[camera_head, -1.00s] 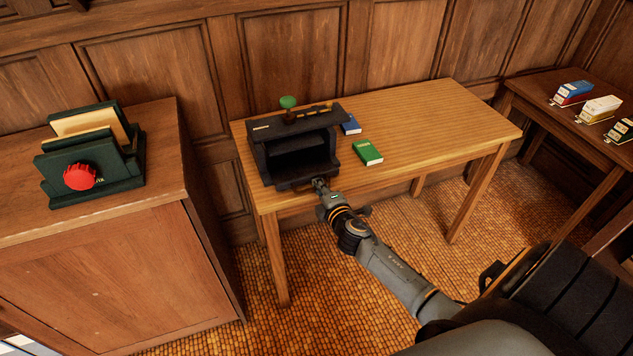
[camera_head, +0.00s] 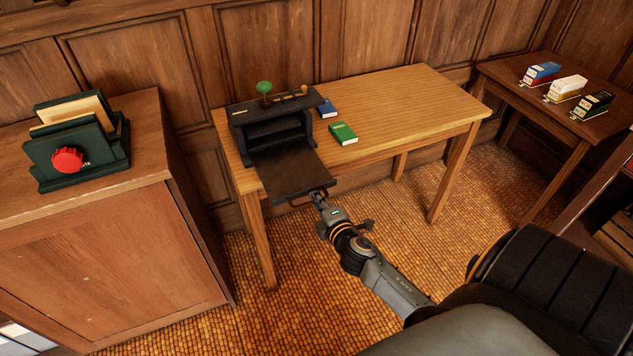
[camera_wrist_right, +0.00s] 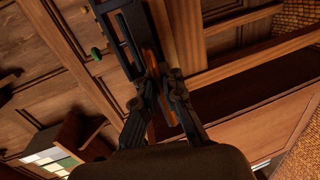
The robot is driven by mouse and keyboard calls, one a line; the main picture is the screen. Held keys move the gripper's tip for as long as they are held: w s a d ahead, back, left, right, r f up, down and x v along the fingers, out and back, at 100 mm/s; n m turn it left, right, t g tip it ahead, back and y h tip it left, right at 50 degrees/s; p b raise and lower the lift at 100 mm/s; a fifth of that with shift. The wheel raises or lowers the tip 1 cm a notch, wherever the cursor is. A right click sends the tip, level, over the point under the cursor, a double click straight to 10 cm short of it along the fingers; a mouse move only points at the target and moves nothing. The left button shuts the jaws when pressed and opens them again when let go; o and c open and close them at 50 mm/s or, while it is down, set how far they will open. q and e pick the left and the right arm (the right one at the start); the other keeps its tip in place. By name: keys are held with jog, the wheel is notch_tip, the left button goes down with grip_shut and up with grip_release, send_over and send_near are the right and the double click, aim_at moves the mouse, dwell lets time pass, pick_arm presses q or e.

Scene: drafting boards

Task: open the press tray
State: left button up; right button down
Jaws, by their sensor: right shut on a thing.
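The black press (camera_head: 243,122) with a green knob (camera_head: 264,88) on top stands at the left end of the wooden table. Its flat dark tray (camera_head: 288,170) is slid well out of the front and reaches past the table's front edge. My right gripper (camera_head: 319,197) is shut on the handle at the tray's front. The right wrist view also shows the gripper (camera_wrist_right: 158,85), dim and close up, with its grip on the handle hard to make out. My left gripper is in neither view.
A blue book (camera_head: 327,109) and a green book (camera_head: 343,133) lie right of the press on the table (camera_head: 420,100), whose right part is clear. A cabinet (camera_head: 110,240) bears a green rack (camera_head: 115,165) at left.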

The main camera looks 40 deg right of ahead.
jog(key=c, duration=1.8)
grip_release()
jog(key=shift+o, duration=0.2)
jog(key=v, duration=1.2)
jog(key=shift+d, duration=0.1)
